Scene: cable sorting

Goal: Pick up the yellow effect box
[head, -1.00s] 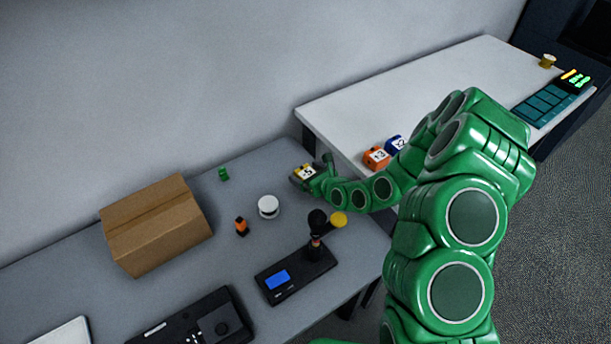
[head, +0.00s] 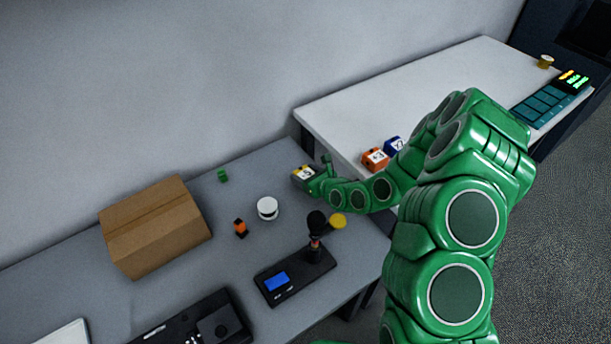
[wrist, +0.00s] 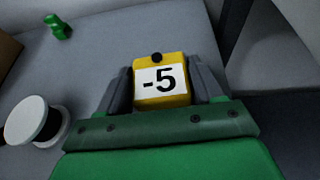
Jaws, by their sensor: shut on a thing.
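The yellow effect box (wrist: 160,97) has a white label reading "-5" and a dark knob on its top side. In the wrist view it sits between the two grey fingers of my gripper (wrist: 162,88), which is shut on it. In the head view the yellow box (head: 304,173) is small, at the far right corner of the grey table, with my gripper (head: 308,176) around it. I cannot tell whether the box touches the table.
On the grey table (head: 180,290) stand a cardboard box (head: 155,225), a white spool (head: 267,208), a green piece (head: 223,176), an orange-black piece (head: 240,228) and a black device with a blue screen (head: 290,278). Orange (head: 375,160) and blue (head: 393,146) boxes sit on the white table (head: 430,85).

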